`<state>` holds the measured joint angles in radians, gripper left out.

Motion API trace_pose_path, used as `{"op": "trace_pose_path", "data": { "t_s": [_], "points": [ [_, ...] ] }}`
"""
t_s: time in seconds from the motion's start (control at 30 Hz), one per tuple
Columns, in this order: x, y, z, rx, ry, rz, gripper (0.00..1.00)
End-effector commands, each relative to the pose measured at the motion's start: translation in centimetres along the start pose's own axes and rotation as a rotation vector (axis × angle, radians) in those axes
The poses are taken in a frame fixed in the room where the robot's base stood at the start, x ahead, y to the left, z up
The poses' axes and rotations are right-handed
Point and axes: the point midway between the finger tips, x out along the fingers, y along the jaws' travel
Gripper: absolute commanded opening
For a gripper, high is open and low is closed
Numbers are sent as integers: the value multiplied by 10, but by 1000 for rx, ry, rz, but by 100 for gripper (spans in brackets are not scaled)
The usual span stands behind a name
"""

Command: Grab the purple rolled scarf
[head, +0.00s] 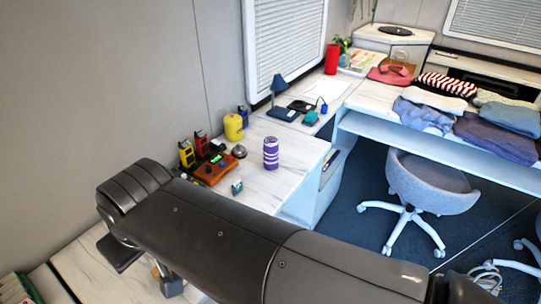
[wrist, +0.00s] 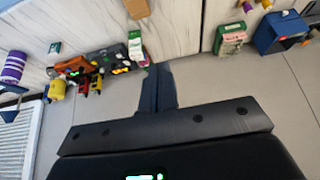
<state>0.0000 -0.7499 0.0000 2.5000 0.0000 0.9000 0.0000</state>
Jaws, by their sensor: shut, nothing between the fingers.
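The purple rolled scarf (head: 271,153), an upright roll with white bands, stands on the white marbled counter (head: 262,193) near its right edge. It also shows in the wrist view (wrist: 13,66) at the far left edge. My gripper (wrist: 158,72) shows in the wrist view with its fingers together and nothing held. It is well apart from the scarf. In the head view my dark arm crosses the bottom and hides much of the near counter; I cannot make out the fingertips there.
An orange device (head: 210,169), red and yellow handsets (head: 187,154), a bell (head: 239,152), a small green box (head: 237,187) and a yellow canister (head: 233,127) stand near the scarf. A blue lamp (head: 280,97) is behind. A grey chair (head: 430,182) and folded clothes (head: 497,138) are right.

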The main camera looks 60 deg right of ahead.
Motion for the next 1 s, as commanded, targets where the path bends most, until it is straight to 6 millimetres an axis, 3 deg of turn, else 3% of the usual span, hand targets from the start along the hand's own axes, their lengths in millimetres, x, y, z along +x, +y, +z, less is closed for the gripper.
{"op": "trace_pose_path", "data": {
  "t_s": [1.0],
  "points": [
    [0,0,0,0,0,0,82]
  ]
}}
